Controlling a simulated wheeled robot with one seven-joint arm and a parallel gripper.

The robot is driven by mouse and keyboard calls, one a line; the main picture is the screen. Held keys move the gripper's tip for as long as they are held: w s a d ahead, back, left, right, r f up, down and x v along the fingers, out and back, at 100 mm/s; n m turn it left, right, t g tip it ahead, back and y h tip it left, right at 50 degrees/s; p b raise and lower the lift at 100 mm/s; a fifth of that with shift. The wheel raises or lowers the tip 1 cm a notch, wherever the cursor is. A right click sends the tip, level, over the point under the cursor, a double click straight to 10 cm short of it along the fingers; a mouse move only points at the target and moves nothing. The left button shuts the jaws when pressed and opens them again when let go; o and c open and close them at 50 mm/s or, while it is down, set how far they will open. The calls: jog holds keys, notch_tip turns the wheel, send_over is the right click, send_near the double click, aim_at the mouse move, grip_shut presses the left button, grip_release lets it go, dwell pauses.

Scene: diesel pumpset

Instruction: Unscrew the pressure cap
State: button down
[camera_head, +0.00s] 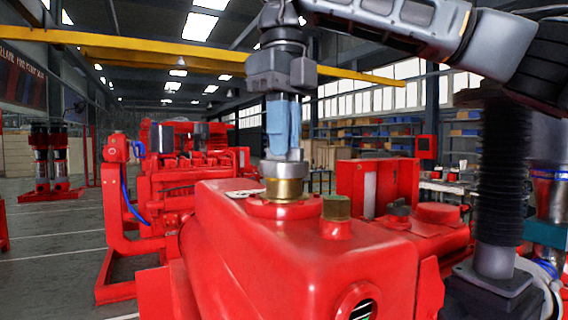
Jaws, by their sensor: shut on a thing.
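The pressure cap (284,170) is a silver-grey round cap. It sits on a brass-coloured neck (284,190) on top of the red tank (300,240). My gripper (284,153) points straight down from above, with blue fingers close together. Its fingertips are shut on the top of the cap. The cap looks upright and in line with the brass neck, and I see no clear gap between them. The fingers hide part of the cap's top, so its exact grip points cannot be seen.
A shorter olive-brass plug (336,207) stands on the tank just right of the neck. A pale tag (246,193) lies left of it. A red upright box (377,188) stands behind to the right. A red engine (190,180) stands back left, with open floor (50,250) beside it.

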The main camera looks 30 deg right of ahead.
jog(key=shift+r, duration=0.25)
jog(key=shift+r, duration=0.35)
jog(key=shift+r, duration=0.35)
jog(key=shift+r, duration=2.45)
